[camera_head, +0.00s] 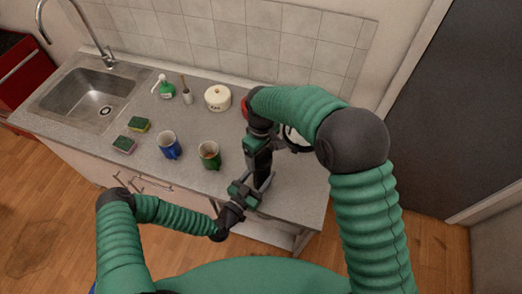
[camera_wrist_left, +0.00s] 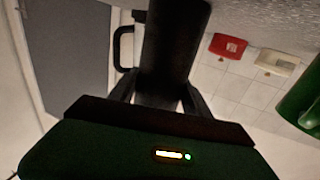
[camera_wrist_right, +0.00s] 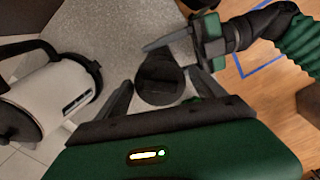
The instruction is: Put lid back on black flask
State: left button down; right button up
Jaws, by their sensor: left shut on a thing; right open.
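The black flask shows as a dark upright cylinder in the left wrist view (camera_wrist_left: 174,45), between my left fingers. My left gripper (camera_head: 256,187) is shut on it from the side, over the counter's front right part. In the right wrist view, a dark round top (camera_wrist_right: 160,75) lies between the spread fingers of my right gripper (camera_wrist_right: 158,92). My right gripper points down over it and is open; contact cannot be told. I cannot tell whether that round top is the lid or the bare flask. No separate lid can be made out.
A white kettle (camera_wrist_right: 35,95) stands close by the right gripper. A green mug (camera_head: 209,154) and a blue mug (camera_head: 169,145) stand to the left.

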jog(key=c, duration=1.5)
jog(key=o, duration=1.7)
pick_arm(q)
jog(key=shift+c, duration=2.1)
grip_release()
pick_arm(e)
notch_tip(320, 180, up, 12)
jog(key=shift+a+f, duration=0.1)
